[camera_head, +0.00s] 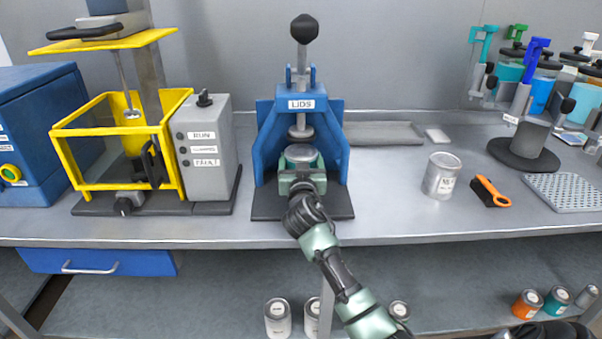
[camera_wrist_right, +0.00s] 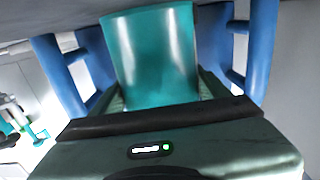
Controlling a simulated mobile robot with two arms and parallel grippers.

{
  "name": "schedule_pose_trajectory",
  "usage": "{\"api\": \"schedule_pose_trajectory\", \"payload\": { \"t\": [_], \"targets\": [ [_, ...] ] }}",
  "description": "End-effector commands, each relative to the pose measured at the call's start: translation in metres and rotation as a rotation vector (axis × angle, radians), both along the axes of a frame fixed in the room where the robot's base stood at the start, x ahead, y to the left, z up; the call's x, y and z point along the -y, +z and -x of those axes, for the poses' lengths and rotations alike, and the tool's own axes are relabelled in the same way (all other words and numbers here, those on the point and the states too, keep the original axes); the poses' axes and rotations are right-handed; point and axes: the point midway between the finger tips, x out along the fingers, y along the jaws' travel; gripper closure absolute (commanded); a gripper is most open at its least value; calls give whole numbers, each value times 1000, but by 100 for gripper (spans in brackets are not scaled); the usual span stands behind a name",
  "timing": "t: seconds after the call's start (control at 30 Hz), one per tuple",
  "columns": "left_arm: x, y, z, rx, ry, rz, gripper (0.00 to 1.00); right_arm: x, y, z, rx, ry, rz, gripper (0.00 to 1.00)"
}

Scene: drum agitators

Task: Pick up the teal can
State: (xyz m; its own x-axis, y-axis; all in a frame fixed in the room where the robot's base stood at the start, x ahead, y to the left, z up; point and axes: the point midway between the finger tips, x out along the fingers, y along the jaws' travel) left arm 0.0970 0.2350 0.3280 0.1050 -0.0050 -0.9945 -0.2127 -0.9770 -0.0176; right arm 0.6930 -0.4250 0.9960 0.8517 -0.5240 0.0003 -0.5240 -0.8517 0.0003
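A teal can (camera_head: 301,158) with a grey lid stands in the blue lid press (camera_head: 271,130) marked LIDS, under its plunger. My right gripper (camera_head: 301,182) reaches into the press from the front. In the right wrist view the teal can (camera_wrist_right: 155,58) fills the space between my right gripper's fingers (camera_wrist_right: 160,98), with no gap visible on either side, so it looks shut on the can. The can's lower part is hidden by the gripper in the head view. My left gripper is not in view.
The press's blue side walls stand close on both sides. A yellow-framed machine (camera_head: 120,190) is to the left. An unpainted metal can (camera_head: 441,176), an orange-handled brush (camera_head: 490,192) and a rack (camera_head: 525,150) are to the right. Another teal can (camera_head: 557,300) is on the lower shelf.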

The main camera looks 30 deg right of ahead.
Motion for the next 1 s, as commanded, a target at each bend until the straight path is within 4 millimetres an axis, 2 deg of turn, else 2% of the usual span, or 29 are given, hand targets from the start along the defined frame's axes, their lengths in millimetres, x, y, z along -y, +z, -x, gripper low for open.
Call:
{"api": "schedule_pose_trajectory", "payload": {
  "t": [0.03,0.2,0.57,0.67,0.83,1.0],
  "targets": [
    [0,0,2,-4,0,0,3,0,0,0,0,0,0,42],
    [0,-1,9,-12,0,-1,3,0,0,0,0,0,0,87],
    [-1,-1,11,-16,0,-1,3,0,7,0,5,1,1,87],
    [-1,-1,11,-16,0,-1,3,0,15,0,6,0,0,87],
    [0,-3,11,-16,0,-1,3,0,41,0,8,1,0,87],
    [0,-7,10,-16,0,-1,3,-20,35,31,4,3,-1,87]
  ]
}}
